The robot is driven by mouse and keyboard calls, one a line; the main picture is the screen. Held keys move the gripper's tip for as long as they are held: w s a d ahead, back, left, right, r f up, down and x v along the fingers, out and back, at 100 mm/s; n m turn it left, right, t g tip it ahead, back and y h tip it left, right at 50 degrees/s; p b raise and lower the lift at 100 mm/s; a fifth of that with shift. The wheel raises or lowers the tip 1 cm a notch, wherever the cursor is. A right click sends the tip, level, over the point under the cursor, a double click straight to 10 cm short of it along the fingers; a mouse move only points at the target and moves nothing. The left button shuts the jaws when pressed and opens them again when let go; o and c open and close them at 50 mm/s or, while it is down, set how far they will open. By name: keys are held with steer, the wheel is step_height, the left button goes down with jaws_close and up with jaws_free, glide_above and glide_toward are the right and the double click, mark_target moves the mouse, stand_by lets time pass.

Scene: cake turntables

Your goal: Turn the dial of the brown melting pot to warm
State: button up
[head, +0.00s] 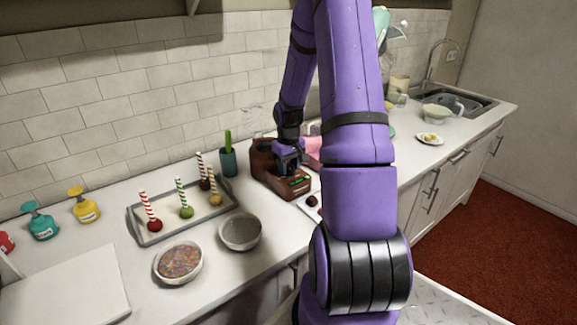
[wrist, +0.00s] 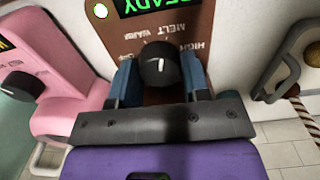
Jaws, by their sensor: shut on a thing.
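The brown melting pot (head: 264,168) stands on the counter against the wall, partly hidden by my arm. In the wrist view its brown front panel (wrist: 120,40) fills the top, upside down, with a green READY display (wrist: 165,5) and the words WARM, MELT and HIGH. The black dial (wrist: 157,66) sits between the two blue fingers of my gripper (wrist: 158,82), which are shut on its sides. A short white mark shows on the dial; I cannot tell surely which word it points to. In the head view my gripper (head: 288,160) is at the pot's front.
A pink pot (wrist: 65,75) stands close beside the brown one, with its own black dial (wrist: 22,86). A tray (head: 140,238) of candy apples, a grey bowl (head: 241,232) and a bowl of sprinkles (head: 179,262) lie to the left. A green cup (head: 229,161) stands behind.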

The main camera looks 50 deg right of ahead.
mark_target(288, 167)
steer(key=n, duration=0.4)
steer(key=shift+n, duration=2.1)
steer(key=o, duration=0.9)
steer(key=shift+o, duration=0.2)
step_height(288, 167, up, 11)
